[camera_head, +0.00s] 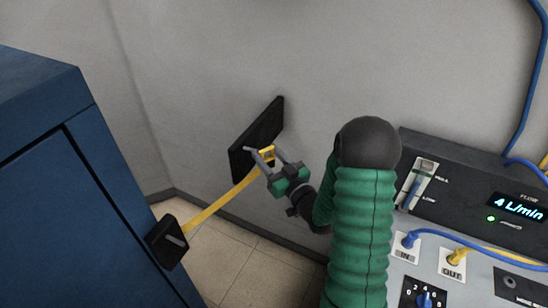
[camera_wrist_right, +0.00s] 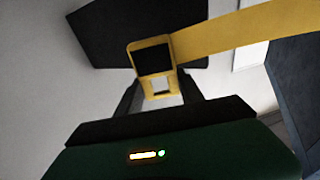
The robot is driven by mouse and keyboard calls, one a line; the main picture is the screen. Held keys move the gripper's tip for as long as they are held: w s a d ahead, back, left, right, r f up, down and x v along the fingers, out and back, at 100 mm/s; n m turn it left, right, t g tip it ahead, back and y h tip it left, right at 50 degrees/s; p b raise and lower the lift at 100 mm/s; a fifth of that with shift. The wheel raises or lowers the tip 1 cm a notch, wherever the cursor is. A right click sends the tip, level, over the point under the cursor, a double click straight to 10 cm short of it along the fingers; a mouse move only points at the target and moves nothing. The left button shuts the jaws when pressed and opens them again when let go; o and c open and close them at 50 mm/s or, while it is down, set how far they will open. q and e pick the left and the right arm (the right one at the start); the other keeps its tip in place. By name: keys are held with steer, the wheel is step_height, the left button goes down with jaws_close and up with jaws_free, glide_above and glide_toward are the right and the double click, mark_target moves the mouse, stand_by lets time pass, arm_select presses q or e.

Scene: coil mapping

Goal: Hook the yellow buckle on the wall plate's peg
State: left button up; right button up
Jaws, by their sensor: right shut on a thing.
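The yellow buckle (camera_head: 267,155) is at the end of a yellow strap (camera_head: 222,201). My right gripper (camera_head: 262,153) is shut on the buckle, just in front of the black wall plate (camera_head: 262,126). In the right wrist view the buckle (camera_wrist_right: 155,65) sits between the fingertips (camera_wrist_right: 157,88), with the wall plate (camera_wrist_right: 110,32) behind it. The peg cannot be made out in either view. I cannot tell whether the buckle touches the plate. My left gripper is not in view.
The strap runs to a black mount (camera_head: 167,243) on the blue cabinet (camera_head: 75,190) at left. A grey machine (camera_head: 465,235) with hoses, knobs and a flow display stands at right. Bare wall surrounds the plate, above tiled floor (camera_head: 240,268).

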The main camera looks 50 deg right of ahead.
steer(key=shift+o, duration=0.2)
steer(key=shift+w+f, duration=0.2)
steer(key=shift+w, duration=0.55)
steer(key=shift+w+a+r, duration=0.2)
steer(key=shift+w+a, duration=0.2)
steer(key=shift+w, duration=0.05)
jaws_close()
steer(key=shift+w+a+f, duration=0.1)
steer(key=shift+w+a, duration=0.25)
steer(key=shift+w, duration=0.45)
steer(key=shift+s+d+b, duration=0.1)
steer(key=shift+b, duration=0.25)
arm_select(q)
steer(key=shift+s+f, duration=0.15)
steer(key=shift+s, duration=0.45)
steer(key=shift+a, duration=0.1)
arm_select(e)
steer(key=shift+a, duration=0.25)
